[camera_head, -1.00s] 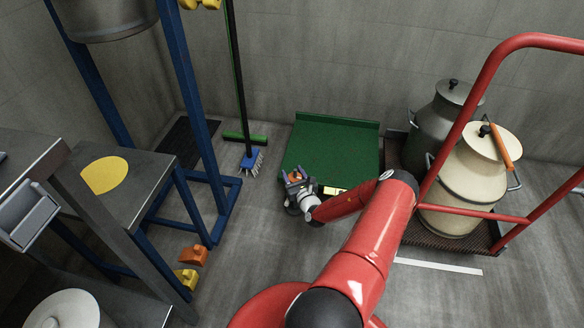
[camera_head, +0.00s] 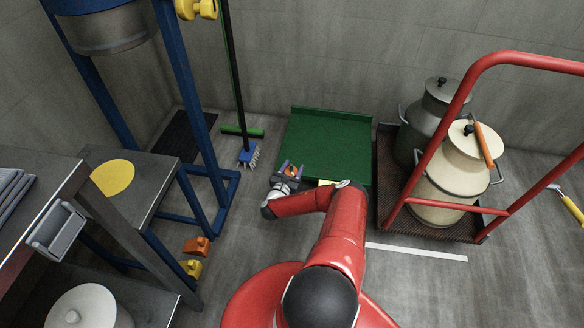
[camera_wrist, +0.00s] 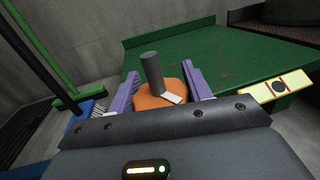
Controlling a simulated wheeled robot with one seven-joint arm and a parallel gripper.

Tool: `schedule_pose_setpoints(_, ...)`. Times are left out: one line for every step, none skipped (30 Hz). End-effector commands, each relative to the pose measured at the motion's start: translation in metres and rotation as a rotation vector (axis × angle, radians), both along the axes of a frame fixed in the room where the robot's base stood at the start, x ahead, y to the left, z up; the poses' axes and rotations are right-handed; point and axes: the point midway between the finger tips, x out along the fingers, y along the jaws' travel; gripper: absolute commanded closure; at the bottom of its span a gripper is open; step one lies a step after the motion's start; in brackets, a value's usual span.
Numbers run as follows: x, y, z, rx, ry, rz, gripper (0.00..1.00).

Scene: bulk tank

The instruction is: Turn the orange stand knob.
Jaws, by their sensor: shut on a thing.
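The orange knob (camera_wrist: 152,101) sits between the two purple fingers of my gripper (camera_wrist: 160,84) in the wrist view. A dark grey post stands up behind its top, and a white mark lies on its face. My gripper is shut on the knob. In the head view my gripper (camera_head: 289,169) is at the front left corner of the green stand (camera_head: 325,145), with a small patch of orange (camera_head: 291,171) between the fingers. The knob's lower part is hidden by the gripper body in the wrist view.
A blue brush (camera_head: 249,156) and blue frame (camera_head: 190,80) stand left. A red cart (camera_head: 475,75) with two milk cans is right. Orange and yellow blocks (camera_head: 196,245) lie front left.

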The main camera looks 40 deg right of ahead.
Motion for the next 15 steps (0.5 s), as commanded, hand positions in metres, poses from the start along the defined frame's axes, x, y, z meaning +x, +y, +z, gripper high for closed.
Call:
schedule_pose_setpoints(0.0001, 0.0023, -0.0026, 0.006, 0.004, -0.012, 0.74)
schedule_pose_setpoints(-0.0001, 0.0022, -0.0028, 0.005, 0.004, -0.02, 0.74)
schedule_pose_setpoints(-0.0003, 0.002, -0.0029, 0.005, 0.003, -0.029, 0.74)
schedule_pose_setpoints(-0.0003, 0.0018, -0.0029, 0.005, 0.003, -0.035, 0.74)
schedule_pose_setpoints(-0.0003, 0.0017, -0.0029, 0.005, 0.003, -0.04, 0.74)
schedule_pose_setpoints(-0.0002, 0.0017, -0.0028, 0.005, 0.003, -0.045, 0.74)
schedule_pose_setpoints(-0.0003, 0.0016, -0.0027, 0.005, 0.003, -0.049, 0.74)
schedule_pose_setpoints(-0.0003, 0.0015, -0.0027, 0.005, 0.003, -0.051, 0.74)
schedule_pose_setpoints(-0.0003, 0.0015, -0.0027, 0.005, 0.002, -0.054, 0.74)
schedule_pose_setpoints(-0.0003, 0.0015, -0.0027, 0.005, 0.002, -0.055, 0.74)
schedule_pose_setpoints(-0.0003, 0.0015, -0.0027, 0.005, 0.002, -0.056, 0.74)
schedule_pose_setpoints(-0.0003, 0.0015, -0.0028, 0.005, 0.002, -0.056, 0.74)
schedule_pose_setpoints(-0.0002, 0.0016, -0.0028, 0.005, 0.002, -0.056, 0.74)
schedule_pose_setpoints(-0.0002, 0.0016, -0.0028, 0.005, 0.002, -0.056, 0.74)
schedule_pose_setpoints(-0.0002, 0.0016, -0.0029, 0.005, 0.002, -0.056, 0.74)
